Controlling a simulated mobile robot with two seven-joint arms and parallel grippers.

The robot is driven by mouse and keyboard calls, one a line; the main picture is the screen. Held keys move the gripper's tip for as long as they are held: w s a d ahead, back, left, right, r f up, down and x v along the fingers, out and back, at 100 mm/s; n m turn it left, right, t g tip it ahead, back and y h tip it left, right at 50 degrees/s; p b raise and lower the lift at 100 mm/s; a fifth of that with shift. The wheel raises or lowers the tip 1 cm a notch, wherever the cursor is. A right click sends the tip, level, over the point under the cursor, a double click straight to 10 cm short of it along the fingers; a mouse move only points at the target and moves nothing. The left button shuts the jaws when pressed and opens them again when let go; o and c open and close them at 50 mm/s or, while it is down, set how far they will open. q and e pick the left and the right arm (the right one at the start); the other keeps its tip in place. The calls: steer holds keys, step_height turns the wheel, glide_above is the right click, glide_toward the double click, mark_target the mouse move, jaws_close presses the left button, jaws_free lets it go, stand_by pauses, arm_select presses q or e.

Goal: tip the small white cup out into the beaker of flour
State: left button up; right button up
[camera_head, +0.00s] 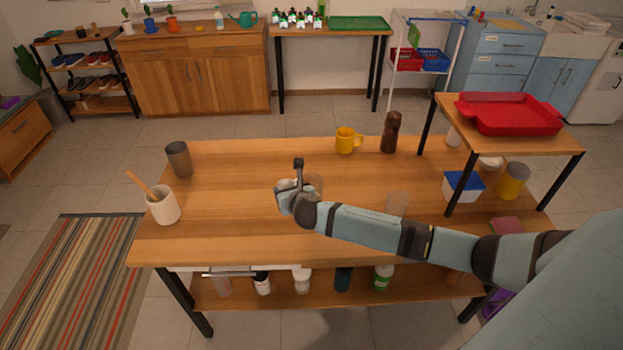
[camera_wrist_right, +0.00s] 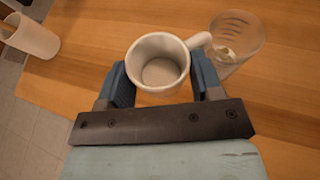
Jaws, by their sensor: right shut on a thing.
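My right gripper (camera_wrist_right: 162,78) is shut on the small white cup (camera_wrist_right: 172,91), with one finger on each side. The cup's open mouth faces the wrist camera, and its handle points to the upper right. I cannot tell what lies inside it. The clear beaker (camera_wrist_right: 237,40) with marked lines stands just beyond the handle, apart from the fingers, with a little pale stuff at its bottom. In the head view my right gripper (camera_head: 298,178) is over the middle of the table, with the beaker (camera_head: 315,184) just behind it, partly hidden. My left gripper is out of view.
A white crock with a wooden spoon (camera_head: 163,206) and a grey tumbler (camera_head: 179,160) stand at the table's left. A yellow mug (camera_head: 346,143) and brown mill (camera_head: 391,133) are at the back. The left-centre wood is clear.

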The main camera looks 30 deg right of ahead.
steer(key=shift+w+d+r+m, duration=0.2)
steer(key=shift+d+m, duration=0.1)
steer(key=shift+d, duration=0.15)
steer(key=shift+w+d+r+m+g+y+p, duration=0.1)
steer(key=shift+d+r+m+g+y+p, duration=0.15)
steer(key=shift+d+r+y+p, duration=0.3)
steer(key=shift+w+d+r+m+g+y+p, duration=0.15)
steer(key=shift+d+r+m+y+p, duration=0.15)
steer(key=shift+r, duration=0.3)
steer(key=shift+d+f, duration=0.1)
steer(key=shift+d, duration=0.1)
steer(key=shift+w+d+r+m+g+y+b, duration=0.15)
steer(key=shift+d+r+m+g+y+b, duration=0.15)
steer(key=shift+d+m+y, duration=0.3)
steer(key=shift+w+d+r+m+g+y+b, duration=0.15)
steer(key=shift+w+d+r+m+y+b, duration=0.1)
steer(key=shift+d+m+y+b, duration=0.3)
steer(key=shift+w+d+r+m+g+y+b, duration=0.1)
steer(key=shift+d+r+m+g+y+b, duration=0.25)
steer(key=shift+d+y, duration=0.4)
steer(key=shift+f, duration=0.1)
steer(key=shift+d+m+y, duration=0.1)
steer(key=shift+m+y, duration=0.35)
steer(key=shift+y, duration=0.1)
steer(key=shift+d+r+m+y+b, duration=0.1)
steer(key=shift+r+m+y+b, duration=0.15)
steer(key=shift+m+y+b, duration=0.05)
